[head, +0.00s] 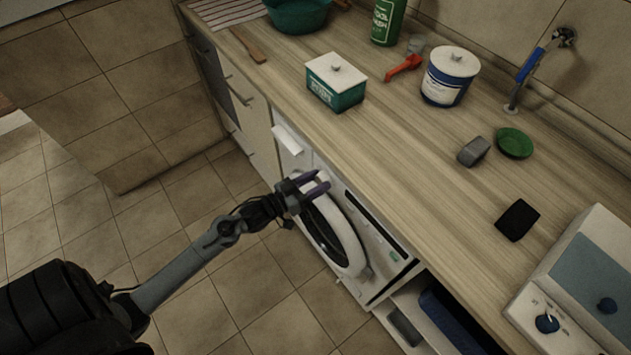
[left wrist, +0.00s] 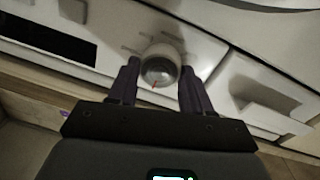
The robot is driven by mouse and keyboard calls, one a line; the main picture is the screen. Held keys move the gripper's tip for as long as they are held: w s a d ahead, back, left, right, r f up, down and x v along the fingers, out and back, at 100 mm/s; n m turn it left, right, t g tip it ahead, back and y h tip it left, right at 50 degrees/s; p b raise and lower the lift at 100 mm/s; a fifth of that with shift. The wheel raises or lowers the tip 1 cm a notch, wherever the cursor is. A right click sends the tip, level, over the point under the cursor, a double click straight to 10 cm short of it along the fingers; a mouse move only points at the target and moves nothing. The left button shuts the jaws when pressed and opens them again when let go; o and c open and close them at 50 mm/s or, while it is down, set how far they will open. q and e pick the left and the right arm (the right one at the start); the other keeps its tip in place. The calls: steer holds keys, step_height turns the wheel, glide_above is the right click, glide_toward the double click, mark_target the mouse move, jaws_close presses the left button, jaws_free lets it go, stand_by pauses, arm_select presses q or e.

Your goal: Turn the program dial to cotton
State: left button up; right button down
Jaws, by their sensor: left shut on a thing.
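The washing machine (head: 378,262) stands under the worktop, with its round white door (head: 352,254) on the front. In the left wrist view the program dial (left wrist: 160,56) is a round light knob with a grey face and a small red mark low on it. Short marks surround it on the white panel, but their labels are too blurred to read. My left gripper (head: 322,184) is at the front panel. Its two purple fingers (left wrist: 160,80) lie on either side of the dial, shut on it. My right gripper is not in view.
The detergent drawer (left wrist: 262,95) is right of the dial in the wrist view; a dark display (left wrist: 45,40) is at left. A white drawer or flap (head: 287,140) juts out near the gripper. The worktop (head: 400,130) above holds boxes and tubs. The tiled floor is clear.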

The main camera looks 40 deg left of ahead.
arm_select(q)
steer(key=shift+r+m+p, duration=0.15)
steer(key=shift+m+p, duration=0.6)
steer(key=shift+m, duration=0.15)
steer(key=shift+d+m+p, duration=0.1)
steer(key=shift+m+p, duration=0.65)
steer(key=shift+m, duration=0.45)
steer(key=m+p, duration=0.1)
steer(key=m, duration=0.1)
steer(key=shift+m, duration=0.4)
steer(key=shift+m+g+p, duration=0.3)
steer(key=shift+m+p, duration=0.15)
steer(key=shift+m, duration=0.25)
steer(key=o, duration=1)
steer(key=shift+o, duration=0.2)
